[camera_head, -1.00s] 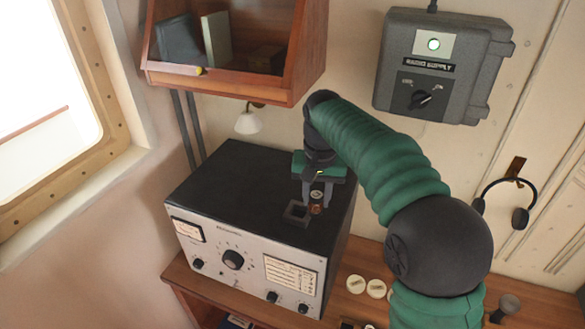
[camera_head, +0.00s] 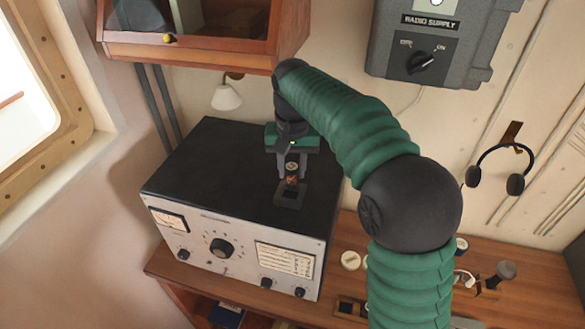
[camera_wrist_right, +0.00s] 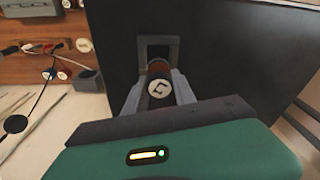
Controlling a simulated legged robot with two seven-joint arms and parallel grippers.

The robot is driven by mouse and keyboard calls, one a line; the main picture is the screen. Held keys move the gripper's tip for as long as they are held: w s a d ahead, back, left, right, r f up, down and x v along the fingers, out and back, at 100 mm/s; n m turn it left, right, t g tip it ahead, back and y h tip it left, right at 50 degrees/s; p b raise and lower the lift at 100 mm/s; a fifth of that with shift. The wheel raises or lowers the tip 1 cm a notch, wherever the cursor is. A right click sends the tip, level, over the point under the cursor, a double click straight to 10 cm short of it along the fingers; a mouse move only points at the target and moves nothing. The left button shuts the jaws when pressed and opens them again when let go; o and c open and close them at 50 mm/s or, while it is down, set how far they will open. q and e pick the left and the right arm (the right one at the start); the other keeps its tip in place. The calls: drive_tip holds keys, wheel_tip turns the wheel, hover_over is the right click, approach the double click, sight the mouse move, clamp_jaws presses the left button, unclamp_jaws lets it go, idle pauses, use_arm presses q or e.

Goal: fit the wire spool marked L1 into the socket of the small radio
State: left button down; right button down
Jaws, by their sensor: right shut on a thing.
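The small radio (camera_head: 232,243) has a black top and a pale front with a dial and knobs. Its square, dark-framed socket (camera_head: 290,197) is on the top; in the right wrist view the socket (camera_wrist_right: 159,42) is just beyond the spool. My right gripper (camera_head: 291,177) is shut on a copper wire spool (camera_head: 292,171). The spool's pale round end (camera_wrist_right: 159,88) faces the wrist camera with a dark mark that I cannot read fully. The spool is upright close to the socket; its lower end's height over the opening cannot be told. My left gripper is not in view.
A wooden shelf (camera_head: 190,50) hangs above the radio, with a small lamp (camera_head: 227,96) below it. The grey radio supply box (camera_head: 430,45) and headphones (camera_head: 500,170) are on the wall. Round pale pieces (camera_head: 350,260) and other small parts lie on the desk at right.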

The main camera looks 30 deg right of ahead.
drive_tip(key=shift+w+a+f, duration=0.1)
drive_tip(key=shift+w+f, duration=0.05)
drive_tip(key=shift+f, duration=0.3)
drive_tip(key=shift+s+a+r, duration=0.5)
drive_tip(key=shift+s+a, duration=0.25)
drive_tip(key=shift+w+d+f, duration=0.35)
drive_tip(key=shift+w+d, duration=0.05)
drive_tip(key=shift+d, duration=0.2)
drive_tip(key=shift+s+a+r, duration=0.1)
drive_tip(key=shift+s+a, duration=0.15)
drive_tip(key=shift+s, duration=0.05)
drive_tip(key=shift+w+a, duration=0.1)
drive_tip(key=shift+a, duration=0.1)
drive_tip(key=shift+d, duration=0.3)
drive_tip(key=shift+a+f, duration=0.2)
drive_tip(key=shift+f, duration=0.1)
